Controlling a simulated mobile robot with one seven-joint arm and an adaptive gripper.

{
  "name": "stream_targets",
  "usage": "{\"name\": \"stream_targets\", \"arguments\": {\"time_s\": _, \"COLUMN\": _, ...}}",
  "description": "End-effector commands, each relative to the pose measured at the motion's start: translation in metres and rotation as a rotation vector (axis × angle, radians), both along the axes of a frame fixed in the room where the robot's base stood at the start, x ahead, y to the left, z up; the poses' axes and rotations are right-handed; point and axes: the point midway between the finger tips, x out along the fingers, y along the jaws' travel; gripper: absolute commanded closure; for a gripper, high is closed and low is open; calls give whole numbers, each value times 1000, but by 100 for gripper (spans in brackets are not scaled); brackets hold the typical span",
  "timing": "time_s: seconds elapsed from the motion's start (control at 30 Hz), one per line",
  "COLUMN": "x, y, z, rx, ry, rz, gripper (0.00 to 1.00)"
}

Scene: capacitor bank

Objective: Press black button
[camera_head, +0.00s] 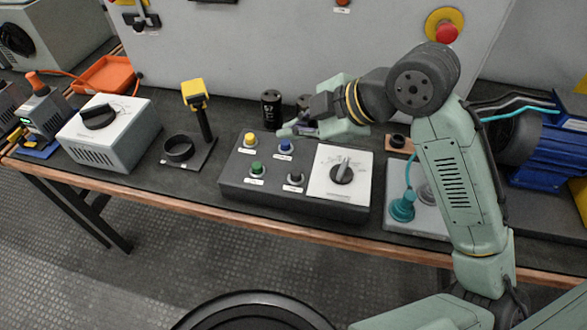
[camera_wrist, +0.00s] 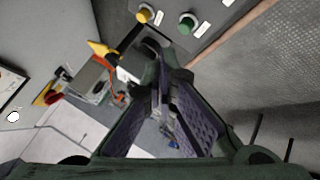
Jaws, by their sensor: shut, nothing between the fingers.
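The black button (camera_head: 295,178) is on the front row of a dark grey control box (camera_head: 240,190), right of the green button (camera_head: 257,169). A yellow button (camera_head: 250,140) and a blue button (camera_head: 285,147) form the row behind. My gripper (camera_head: 288,132) is over the back edge of the box, near the blue button and behind the black one. In the wrist view my gripper (camera_wrist: 160,88) is shut and empty. The yellow button (camera_wrist: 143,15) and green button (camera_wrist: 187,23) show at the top there; the black button is not in that view.
A white panel with a rotary knob (camera_head: 341,174) is right of the buttons. A black cylinder (camera_head: 271,109) stands behind the box. A yellow tool (camera_head: 197,97) stands left of it. A teal plunger-like part (camera_head: 402,206) is at right. The table's wooden front edge (camera_head: 226,215) is close to the box.

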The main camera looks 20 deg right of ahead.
Motion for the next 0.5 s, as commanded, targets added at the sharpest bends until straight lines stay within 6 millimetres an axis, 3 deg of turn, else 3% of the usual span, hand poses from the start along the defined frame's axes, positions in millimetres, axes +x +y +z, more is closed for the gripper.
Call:
{"name": "stream_targets", "arguments": {"time_s": 0.27, "x": 0, "y": 0, "z": -12, "rx": 0, "ry": 0, "rz": 0, "gripper": 100}}
{"name": "stream_targets", "arguments": {"time_s": 0.5, "x": 0, "y": 0, "z": -43, "rx": 2, "ry": 2, "rz": -3, "gripper": 100}}
